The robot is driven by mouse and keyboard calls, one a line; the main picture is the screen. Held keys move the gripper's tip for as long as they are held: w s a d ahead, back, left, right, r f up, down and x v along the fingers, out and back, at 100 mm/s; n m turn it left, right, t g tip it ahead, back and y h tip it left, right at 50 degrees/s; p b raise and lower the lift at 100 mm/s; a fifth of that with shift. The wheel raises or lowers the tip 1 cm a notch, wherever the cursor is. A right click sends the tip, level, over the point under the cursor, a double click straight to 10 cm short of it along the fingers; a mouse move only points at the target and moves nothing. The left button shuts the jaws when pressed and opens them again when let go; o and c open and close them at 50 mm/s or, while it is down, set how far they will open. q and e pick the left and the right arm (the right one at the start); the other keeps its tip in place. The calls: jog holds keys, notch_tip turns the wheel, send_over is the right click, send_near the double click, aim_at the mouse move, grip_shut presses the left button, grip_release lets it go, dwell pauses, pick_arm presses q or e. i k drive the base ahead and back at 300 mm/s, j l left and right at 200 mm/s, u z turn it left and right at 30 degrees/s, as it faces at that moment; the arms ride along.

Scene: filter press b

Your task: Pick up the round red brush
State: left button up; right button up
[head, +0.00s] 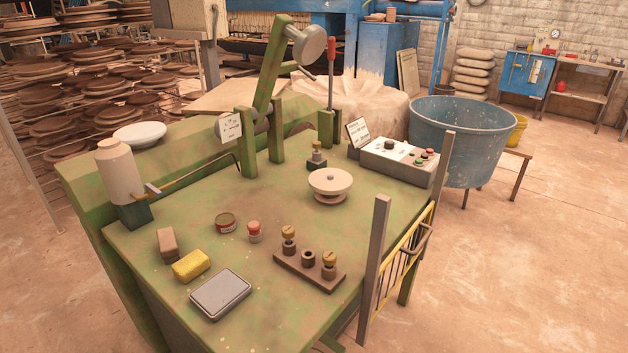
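The round red brush (254,231) appears to be the small upright piece with a rounded red top and a pale lower part. It stands on the green machine table (340,222), left of the middle. It is small in the picture, so its bristles cannot be made out. A low round tin (225,222) with a reddish side stands just left of it, apart from it. Neither of my grippers is in view.
Near the brush are a yellow sponge (191,265), a brown block (167,244), a grey rectangular tray (220,294) and a wooden holder (310,270) with brass-topped pieces. A pale round disc (330,184) stands behind. A yellow gate (402,262) edges the right side.

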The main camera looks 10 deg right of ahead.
aim_at(254, 234)
jog(key=j+z, duration=0.1)
jog(key=z, duration=0.5)
jog(key=i+j+z, duration=0.15)
jog(key=j+z, duration=0.25)
jog(key=j, duration=0.35)
jog(key=j+z, duration=0.4)
jog(key=j, duration=0.4)
